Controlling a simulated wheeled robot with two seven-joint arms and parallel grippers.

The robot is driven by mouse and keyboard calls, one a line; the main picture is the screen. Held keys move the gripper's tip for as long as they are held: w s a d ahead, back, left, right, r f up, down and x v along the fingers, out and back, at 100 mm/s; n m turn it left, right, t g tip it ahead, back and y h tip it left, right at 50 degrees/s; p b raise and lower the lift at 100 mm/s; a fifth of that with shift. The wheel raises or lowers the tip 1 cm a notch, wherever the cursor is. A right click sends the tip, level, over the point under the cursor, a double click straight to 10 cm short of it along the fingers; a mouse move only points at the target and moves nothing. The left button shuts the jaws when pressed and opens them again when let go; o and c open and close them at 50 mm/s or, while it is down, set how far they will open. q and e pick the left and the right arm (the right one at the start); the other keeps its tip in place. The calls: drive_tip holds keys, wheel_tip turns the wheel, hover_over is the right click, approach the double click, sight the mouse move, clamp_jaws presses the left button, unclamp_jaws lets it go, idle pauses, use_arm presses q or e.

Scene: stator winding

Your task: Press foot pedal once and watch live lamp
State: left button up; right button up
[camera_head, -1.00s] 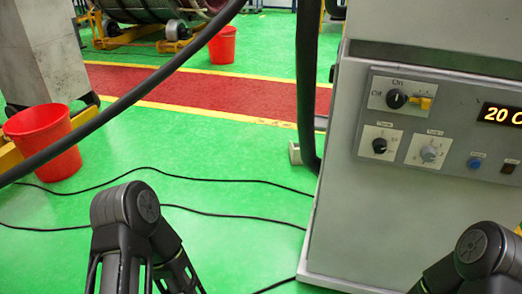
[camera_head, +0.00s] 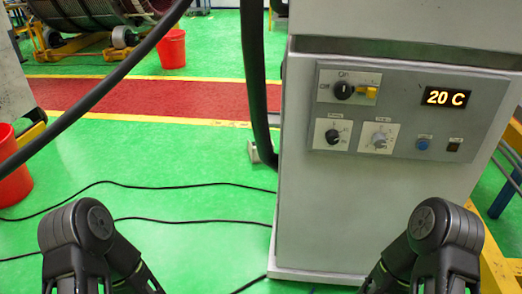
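A grey machine cabinet (camera_head: 350,215) stands right of centre with a control panel (camera_head: 405,75) on its front. At the panel's lower right are a round blue button or lamp (camera_head: 423,143) and a small dark-framed indicator (camera_head: 453,146) that looks unlit. Their labels are too small to read, so I cannot tell which is the live lamp. No foot pedal shows in the view. Only parts of my two arms show at the bottom left and bottom right. Both grippers are out of view.
The lit display (camera_head: 447,98) reads "20 C". A black rotary switch (camera_head: 344,90) and two smaller knobs sit left of it. Black cables (camera_head: 150,183) cross the green floor. A thick black hose (camera_head: 252,80) hangs beside the cabinet. Red buckets (camera_head: 173,49) stand at the left.

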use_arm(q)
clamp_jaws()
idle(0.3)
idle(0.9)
